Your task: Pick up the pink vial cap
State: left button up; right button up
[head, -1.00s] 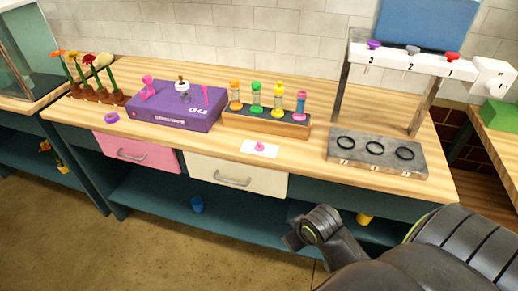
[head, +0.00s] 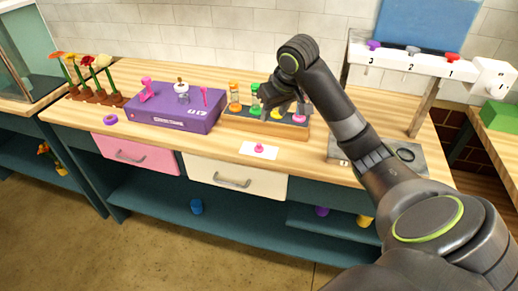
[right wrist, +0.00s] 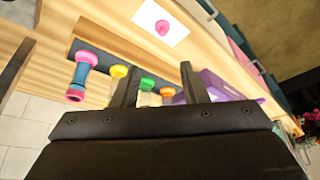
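A small pink cap-like piece (head: 259,149) sits on a white card near the front edge of the bench. It also shows in the right wrist view (right wrist: 162,28). A vial with a pink top (right wrist: 87,58) stands in the wooden rack (head: 262,126), beside yellow, green (head: 255,88) and orange (head: 234,87) topped vials. My right gripper (head: 277,106) hangs over the rack and partly hides the yellow and pink vials. In the right wrist view its fingers (right wrist: 160,80) are apart, with nothing held between them. My left gripper is out of view.
A purple box (head: 178,108) stands left of the rack. A grey block with black rings (head: 404,155) and a white numbered stand (head: 412,61) are on the right. Flowers (head: 95,72) stand at the far left.

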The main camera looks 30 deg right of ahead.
jog(key=b+x, duration=0.2)
jog(key=x, duration=0.2)
send_near(259, 145)
jog(key=x, duration=0.2)
jog(key=shift+w+d+f+p, duration=0.2)
jog(key=shift+d+f+p, duration=0.1)
jog(key=shift+d+f, duration=0.05)
jog(key=shift+a+p+x, duration=0.15)
jog(key=shift+p+x, duration=0.1)
jog(key=shift+x, duration=1.25)
jog(key=shift+a+p+x, duration=0.1)
jog(key=shift+p+x, duration=0.1)
jog(key=shift+x, duration=1.35)
jog(key=shift+r, duration=0.1)
jog(key=shift+c, duration=0.2)
grip_shut()
